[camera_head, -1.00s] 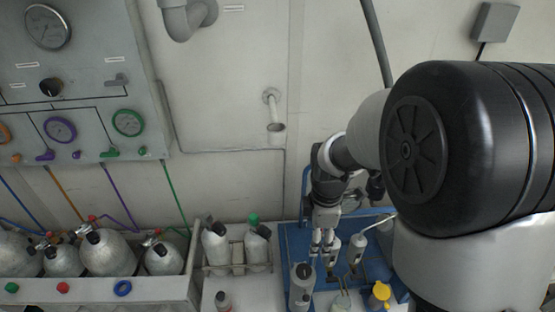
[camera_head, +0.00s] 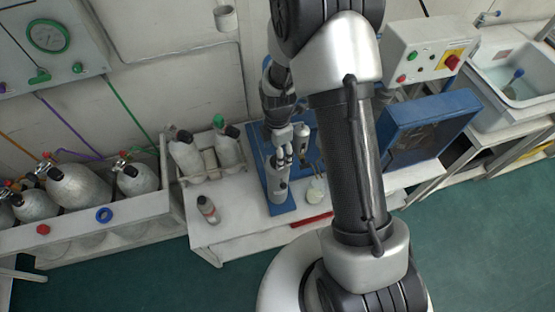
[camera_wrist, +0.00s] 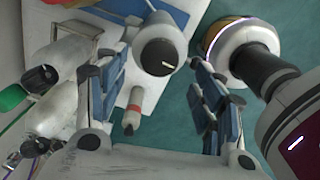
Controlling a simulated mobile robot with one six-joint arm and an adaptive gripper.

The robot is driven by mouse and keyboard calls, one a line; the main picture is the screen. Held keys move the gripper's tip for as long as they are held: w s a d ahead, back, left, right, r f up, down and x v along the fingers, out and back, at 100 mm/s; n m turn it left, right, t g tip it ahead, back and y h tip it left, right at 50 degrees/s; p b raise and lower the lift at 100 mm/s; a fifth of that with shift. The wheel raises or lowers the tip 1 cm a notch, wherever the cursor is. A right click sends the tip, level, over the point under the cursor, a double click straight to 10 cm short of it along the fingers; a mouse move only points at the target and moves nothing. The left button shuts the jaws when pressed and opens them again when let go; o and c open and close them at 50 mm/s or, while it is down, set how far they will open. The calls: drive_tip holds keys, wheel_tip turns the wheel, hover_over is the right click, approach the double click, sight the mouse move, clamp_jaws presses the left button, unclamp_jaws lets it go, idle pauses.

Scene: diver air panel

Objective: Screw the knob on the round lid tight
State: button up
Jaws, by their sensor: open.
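A grey canister (camera_head: 276,184) stands upright on the blue mat on the white bench. In the wrist view its round grey lid (camera_wrist: 146,29) faces me, with a dark round knob (camera_wrist: 157,58) bearing a short white line. My gripper (camera_head: 284,152) is just above the top of the canister in the head view. In the wrist view my gripper (camera_wrist: 155,85) is open, its blue-padded fingers wide apart, left and right of the knob. Neither finger visibly touches it. In the head view the fingers and arm partly hide the lid and knob.
Silver cylinders (camera_head: 186,156) stand in a rack behind. A pale jar (camera_head: 315,190) is to the right, with a red bar (camera_head: 311,219) in front. A blue case (camera_head: 428,128) stands farther right.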

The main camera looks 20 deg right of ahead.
drive_tip(key=shift+f+b, duration=0.4)
drive_tip(key=shift+f, duration=1.85)
drive_tip(key=c, duration=1)
drive_tip(key=shift+c, duration=0.2)
